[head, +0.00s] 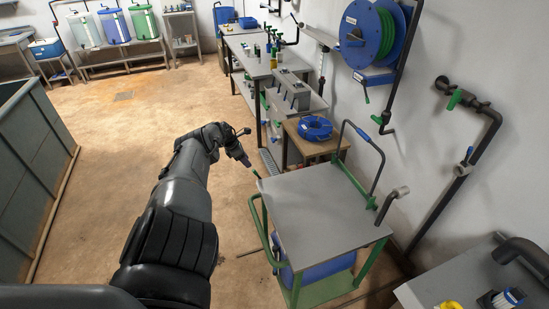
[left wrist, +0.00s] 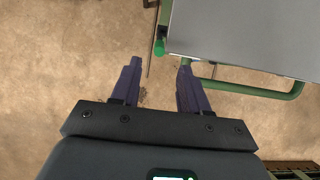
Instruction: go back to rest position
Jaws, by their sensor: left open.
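My left arm reaches forward from the bottom of the head view. The cart's grey top (left wrist: 250,30) and green rail lie just beyond and right of the fingers. A green cap on the rail shows close ahead of the fingertips; I cannot tell whether they touch. My right gripper is not in view.
A wooden stand with a blue coil (head: 315,128) and grey workbenches line the wall beyond the cart. A hose reel (head: 368,35) and pipes hang on the wall. A grey-green bin (head: 30,160) stands at left. Open floor (head: 120,130) lies between.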

